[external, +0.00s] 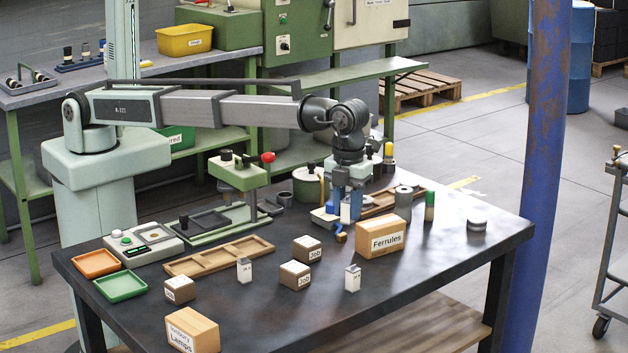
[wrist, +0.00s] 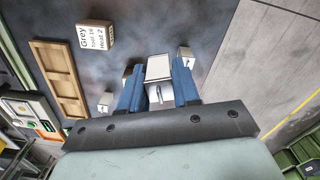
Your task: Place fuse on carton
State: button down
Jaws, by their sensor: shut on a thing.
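My gripper (external: 345,208) has blue fingers and is shut on a pale, box-shaped fuse, above the back part of the dark table. In the wrist view the held fuse (wrist: 160,70) sits between the blue fingers, with a small metal tab at its near end. Two similar white fuses stand on the table, one at the middle left (external: 244,269) and one nearer the front (external: 352,278). A brown carton marked Ferrules (external: 380,238) stands right of my gripper. A carton marked Lamps (external: 192,331) stands at the front left. Which carton is meant is not clear.
Several small brown boxes, two marked Job (external: 307,249) (external: 295,275), stand mid-table. A wooden tray (external: 218,256), orange tray (external: 96,263) and green tray (external: 120,286) lie to the left. A green-topped cylinder (external: 430,206) stands right. The front right tabletop is clear.

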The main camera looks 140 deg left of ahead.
notch_tip(320, 180, up, 4)
jog(key=n, duration=0.1)
send_over(379, 221)
jog(key=m, duration=0.5)
notch_tip(379, 221, down, 10)
jog(key=shift+s+r, duration=0.1)
jog(key=shift+r, duration=0.15)
jog(key=shift+f, duration=0.15)
jog(key=c, duration=0.8)
grip_release()
notch_tip(379, 221, up, 12)
